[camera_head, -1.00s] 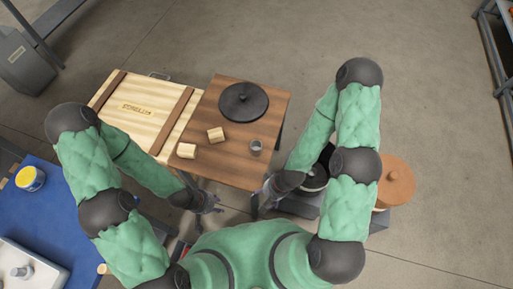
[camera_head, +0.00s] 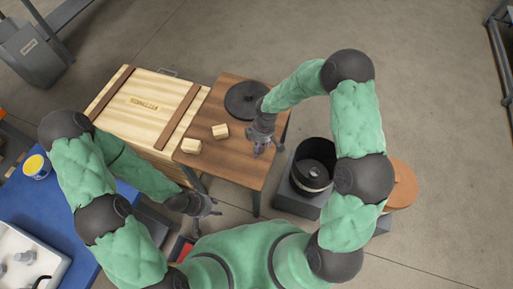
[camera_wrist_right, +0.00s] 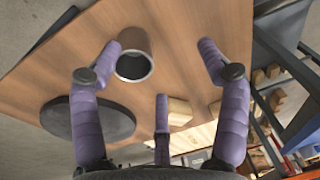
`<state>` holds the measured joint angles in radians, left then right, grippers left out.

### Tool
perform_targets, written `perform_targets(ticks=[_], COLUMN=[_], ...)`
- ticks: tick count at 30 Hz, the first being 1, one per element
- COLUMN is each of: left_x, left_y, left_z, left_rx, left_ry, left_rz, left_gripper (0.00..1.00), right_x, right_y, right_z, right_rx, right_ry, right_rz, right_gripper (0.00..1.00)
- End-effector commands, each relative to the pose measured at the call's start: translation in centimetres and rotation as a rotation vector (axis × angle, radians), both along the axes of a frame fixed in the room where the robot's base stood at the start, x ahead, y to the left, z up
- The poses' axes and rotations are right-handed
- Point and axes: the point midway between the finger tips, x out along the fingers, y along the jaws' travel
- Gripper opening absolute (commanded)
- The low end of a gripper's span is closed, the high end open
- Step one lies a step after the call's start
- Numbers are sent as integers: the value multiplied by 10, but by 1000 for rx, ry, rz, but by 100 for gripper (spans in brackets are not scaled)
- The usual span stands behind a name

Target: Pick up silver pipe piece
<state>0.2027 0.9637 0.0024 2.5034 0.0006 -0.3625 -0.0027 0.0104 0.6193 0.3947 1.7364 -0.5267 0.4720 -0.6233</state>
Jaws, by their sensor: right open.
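The silver pipe piece (camera_wrist_right: 134,66), a short hollow cylinder, stands on the brown wooden table (camera_head: 238,168). In the right wrist view its open end faces the camera, nearer the left finger than the right one. My right gripper (camera_head: 262,149) is above the table's right part; its purple fingers are spread and hold nothing, and they also show in the wrist view (camera_wrist_right: 160,62). In the head view the right gripper hides the pipe piece. My left gripper (camera_head: 207,210) is low in front of the table, its fingers apart and empty.
A dark round disc (camera_head: 243,100) and two small wooden blocks (camera_head: 220,131) (camera_head: 191,146) share the table. A wooden crate (camera_head: 146,108) stands at its left. A black pot-like container (camera_head: 313,164) stands to its right.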

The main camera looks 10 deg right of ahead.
Motion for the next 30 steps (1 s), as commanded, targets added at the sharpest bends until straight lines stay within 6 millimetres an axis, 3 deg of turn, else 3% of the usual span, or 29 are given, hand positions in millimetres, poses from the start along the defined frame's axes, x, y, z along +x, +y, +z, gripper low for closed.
perform_targets(ticks=[3,9,21,30], left_x=[0,0,0,0], left_y=[0,0,0,0], left_z=[0,-1,-20,-31], left_rx=[0,0,0,0], left_ry=[0,0,0,0], left_rz=[0,0,0,0], left_gripper=[40,40,40,40], right_x=[23,35,35,35], right_y=[-12,-22,-22,-20], right_z=[19,29,-21,-43], right_rx=[-67,-118,-117,-117], right_ry=[-28,-37,-36,-37], right_rz=[116,195,193,193], right_gripper=[76,76,76,76])
